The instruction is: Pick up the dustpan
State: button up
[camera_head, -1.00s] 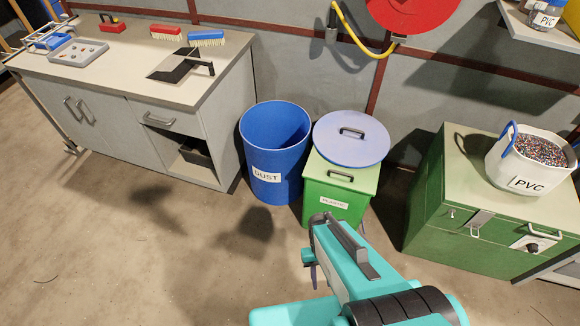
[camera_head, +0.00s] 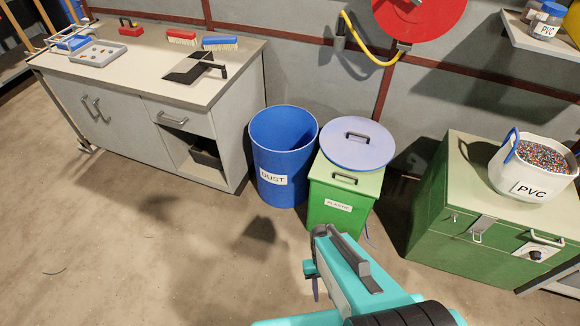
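The black dustpan (camera_head: 186,72) lies on the light top of the grey workbench (camera_head: 130,75) at the upper left. Its flat pan is near the bench's front edge, and its dark handle points right. My gripper (camera_head: 320,258) is at the end of my teal arm at the bottom centre, in front of the bins. It is well apart from the dustpan, lower and to the right in the picture. Its fingers are seen from behind and partly hidden, so I cannot tell whether they are open or shut.
Two brushes, red (camera_head: 181,38) and blue (camera_head: 220,43), lie behind the dustpan. A grey tray (camera_head: 95,55) is left of it. A blue dust bin (camera_head: 283,160), green plastic bin (camera_head: 340,205) and green chest (camera_head: 480,200) stand right of the bench. Floor (camera_head: 130,260) in front is clear.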

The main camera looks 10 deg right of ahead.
aim_at(187, 70)
jog(key=u, duration=0.1)
jog(key=i, duration=0.95)
jog(key=z, duration=0.05)
